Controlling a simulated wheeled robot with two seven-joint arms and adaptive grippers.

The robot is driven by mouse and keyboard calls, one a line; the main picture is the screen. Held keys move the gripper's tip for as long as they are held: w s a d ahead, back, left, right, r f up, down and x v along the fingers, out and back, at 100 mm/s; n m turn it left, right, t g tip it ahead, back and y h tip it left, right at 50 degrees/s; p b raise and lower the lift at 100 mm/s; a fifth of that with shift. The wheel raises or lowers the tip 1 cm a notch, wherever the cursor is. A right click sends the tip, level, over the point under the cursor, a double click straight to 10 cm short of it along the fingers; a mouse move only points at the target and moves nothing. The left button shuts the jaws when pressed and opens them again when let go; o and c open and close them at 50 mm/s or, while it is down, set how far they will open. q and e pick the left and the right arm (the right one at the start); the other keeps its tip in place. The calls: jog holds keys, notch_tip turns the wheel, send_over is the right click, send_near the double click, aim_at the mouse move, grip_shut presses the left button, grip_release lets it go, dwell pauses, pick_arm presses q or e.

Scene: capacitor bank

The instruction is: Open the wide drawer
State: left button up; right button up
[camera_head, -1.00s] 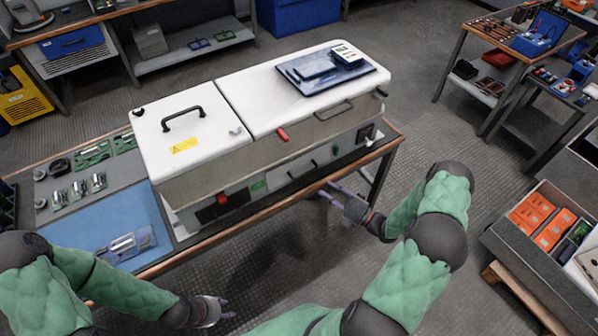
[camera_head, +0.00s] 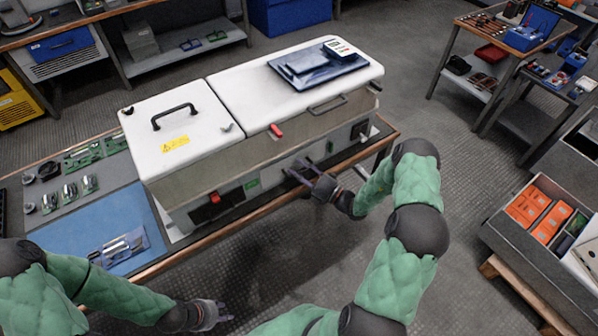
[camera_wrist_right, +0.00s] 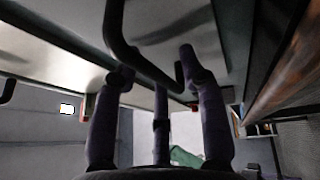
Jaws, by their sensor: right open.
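The wide drawer (camera_head: 275,176) is in the lower front of the white-topped cabinet and looks shut. Its dark bar handle (camera_wrist_right: 117,35) crosses the upper middle of the right wrist view. In the head view my right gripper hides this handle. My right gripper (camera_head: 292,171) is open at the drawer front. Its fingers (camera_wrist_right: 160,95) reach up around the lower part of the handle, apart from each other; I cannot tell whether they touch it. My left gripper (camera_head: 225,312) is low at the bottom of the head view, away from the cabinet, with its fingers apart and empty.
The bench's wooden edge (camera_head: 240,222) runs just below the cabinet (camera_head: 225,155). A blue mat (camera_head: 80,235) and small parts lie to its left. The floor in front is clear. A grey bin with orange boxes (camera_head: 530,205) stands at right.

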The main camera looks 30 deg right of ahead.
grip_shut()
jog(key=shift+s, duration=0.55)
jog(key=s+d+p, duration=0.1)
jog(key=s+p, duration=0.4)
jog(key=s, duration=1.4)
jog(key=shift+s+d+p, duration=0.3)
jog(key=shift+s+p, duration=0.1)
